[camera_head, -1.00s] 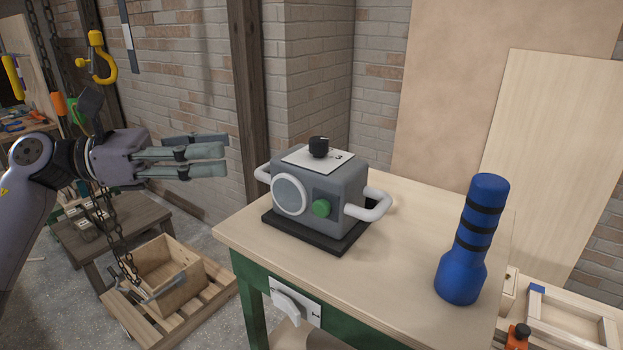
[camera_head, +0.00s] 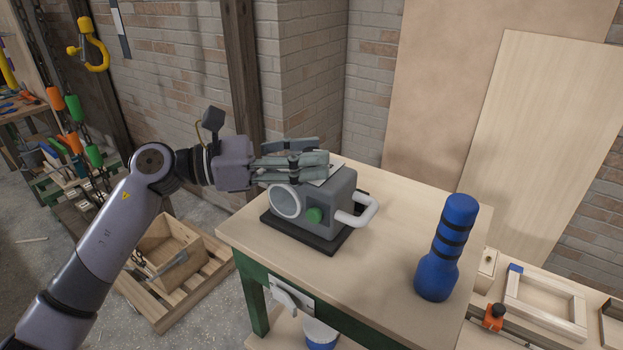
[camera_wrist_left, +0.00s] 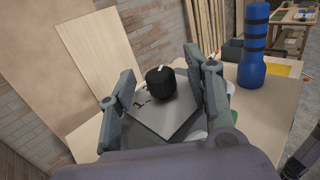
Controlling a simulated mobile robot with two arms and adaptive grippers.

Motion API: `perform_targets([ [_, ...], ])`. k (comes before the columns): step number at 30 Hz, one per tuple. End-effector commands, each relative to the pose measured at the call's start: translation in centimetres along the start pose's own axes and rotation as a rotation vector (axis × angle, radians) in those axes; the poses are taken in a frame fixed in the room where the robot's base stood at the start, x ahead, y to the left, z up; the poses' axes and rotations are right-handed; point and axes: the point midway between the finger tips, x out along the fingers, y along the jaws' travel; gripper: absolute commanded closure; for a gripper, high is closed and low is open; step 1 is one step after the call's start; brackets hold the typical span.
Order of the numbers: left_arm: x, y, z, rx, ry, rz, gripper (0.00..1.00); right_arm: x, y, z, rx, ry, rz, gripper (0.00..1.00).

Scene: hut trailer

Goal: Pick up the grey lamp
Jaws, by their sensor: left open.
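The grey lamp (camera_head: 342,195) is a box with a round pale lens, a green knob and white side handles. It sits on a black base on the workbench (camera_head: 390,260). My left gripper (camera_head: 325,163) is open above the lamp's top, coming in from the left. In the left wrist view the lamp's top (camera_wrist_left: 165,118) carries a black knob (camera_wrist_left: 160,82), which lies between the two spread fingers (camera_wrist_left: 163,72). In the head view the fingers hide this knob and the left handle. My right gripper is not in view.
A blue flashlight (camera_head: 437,262) stands upright on the bench, right of the lamp. Boards (camera_head: 535,140) lean on the brick wall behind. A wooden crate (camera_head: 165,250) is on the floor at left. The bench top between lamp and flashlight is clear.

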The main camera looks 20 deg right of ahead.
Motion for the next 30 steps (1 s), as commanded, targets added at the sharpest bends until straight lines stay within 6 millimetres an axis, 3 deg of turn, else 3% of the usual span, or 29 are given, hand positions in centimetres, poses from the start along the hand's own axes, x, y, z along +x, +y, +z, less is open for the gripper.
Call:
perform_targets([
  [10,0.88,0.0,-0.11,0.0,0.0,0.0,0.54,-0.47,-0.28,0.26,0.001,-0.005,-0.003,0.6],
  [30,0.84,0.0,-0.07,0.0,0.0,0.0,0.99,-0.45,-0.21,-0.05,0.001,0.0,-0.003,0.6],
])
